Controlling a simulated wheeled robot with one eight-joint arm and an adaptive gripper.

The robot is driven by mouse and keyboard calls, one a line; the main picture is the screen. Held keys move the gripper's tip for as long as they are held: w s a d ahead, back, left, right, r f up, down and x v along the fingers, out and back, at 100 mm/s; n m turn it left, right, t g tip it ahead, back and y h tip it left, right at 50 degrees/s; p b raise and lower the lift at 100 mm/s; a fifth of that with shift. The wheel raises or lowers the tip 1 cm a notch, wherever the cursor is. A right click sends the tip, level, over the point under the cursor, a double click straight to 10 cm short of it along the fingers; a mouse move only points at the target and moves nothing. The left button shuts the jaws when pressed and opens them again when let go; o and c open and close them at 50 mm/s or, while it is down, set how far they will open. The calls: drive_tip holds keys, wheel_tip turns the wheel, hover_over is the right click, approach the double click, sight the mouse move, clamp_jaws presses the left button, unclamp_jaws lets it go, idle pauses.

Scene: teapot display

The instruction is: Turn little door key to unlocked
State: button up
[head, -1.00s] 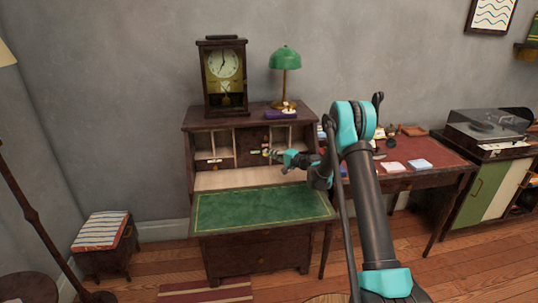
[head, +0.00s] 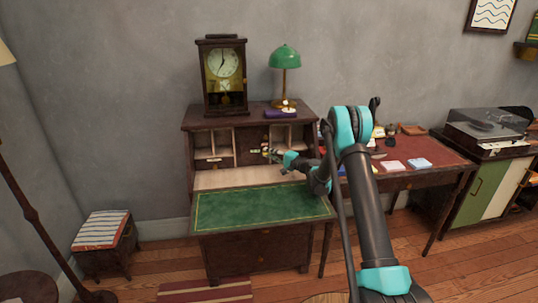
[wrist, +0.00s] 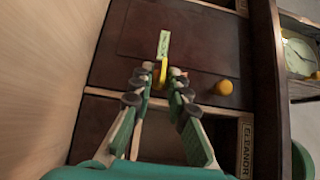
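The little door (wrist: 190,45) is a dark wooden panel in the middle of the desk's upper part, and it looks shut. In the wrist view a yellow key (wrist: 160,73) stands out from it, beside a small pale green plate (wrist: 163,45). A round yellow knob (wrist: 224,87) sits to the right of the key. My gripper (wrist: 157,78) is open, its fingertips on either side of the key with a gap between them. I cannot tell whether a finger touches the key. In the head view my gripper (head: 270,154) is at the door's front, and the key is too small to make out.
The desk's green writing flap (head: 262,208) is folded down below my arm. Pigeonholes flank the door. A clock (head: 222,75) and a green lamp (head: 285,58) stand on top. A red-topped table (head: 440,150) with small items is to the right.

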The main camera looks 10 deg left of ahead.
drive_tip(key=shift+o, duration=0.3)
drive_tip(key=v, duration=1.2)
drive_tip(key=shift+r, duration=0.1)
drive_tip(key=shift+s+r, duration=0.1)
drive_tip(key=shift+s+r, duration=0.25)
drive_tip(key=shift+s, duration=0.05)
drive_tip(key=s+d+r+n+g+h, duration=0.15)
drive_tip(key=s+r+h, duration=0.25)
drive_tip(key=s, duration=0.5)
drive_tip(key=s+d+f+n+g+h, duration=0.1)
drive_tip(key=s+d+h, duration=0.3)
drive_tip(key=s, duration=0.8)
drive_tip(key=s+d+f+n+g+h, duration=0.1)
drive_tip(key=s+d+h, duration=0.3)
drive_tip(key=s+d, duration=0.5)
drive_tip(key=s+d+f+n+g+h, duration=0.1)
drive_tip(key=s+d+h, duration=0.3)
drive_tip(key=s, duration=1.2)
drive_tip(key=d+f+n, duration=0.1)
drive_tip(key=d, duration=0.1)
drive_tip(key=shift+d+f, duration=0.25)
drive_tip(key=shift+d, duration=0.1)
